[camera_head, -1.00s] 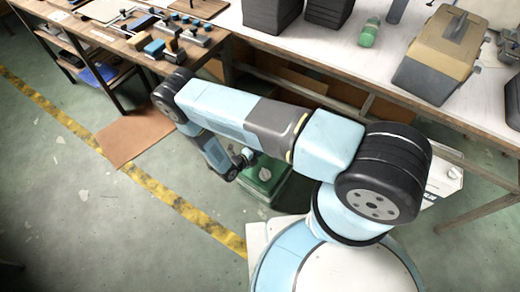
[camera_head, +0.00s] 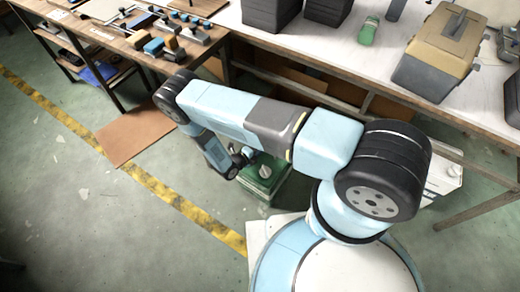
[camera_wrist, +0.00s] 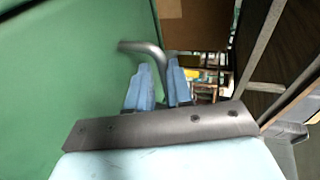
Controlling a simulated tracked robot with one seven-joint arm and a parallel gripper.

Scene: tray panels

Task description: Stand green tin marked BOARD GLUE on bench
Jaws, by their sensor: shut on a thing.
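A green tin (camera_head: 266,184) shows low beside my base in the head view, below my arm and partly hidden by it. I cannot read any marking on it. In the wrist view a large green face (camera_wrist: 70,85), which looks like the same tin, fills the left side. A bent grey handle (camera_wrist: 141,47) stands out from it. My gripper (camera_wrist: 160,72) has its two blue fingers closed about this handle. I cannot tell whether the tin touches the floor. The white-topped bench (camera_head: 328,48) runs across the upper right.
On the bench stand dark boxes (camera_head: 271,14), a small green bottle (camera_head: 368,33) and a tan and grey toolbox (camera_head: 436,55). A wooden table (camera_head: 112,40) with blocks and tools is at the upper left. A brown sheet (camera_head: 133,132) lies on the floor. The floor at left is clear.

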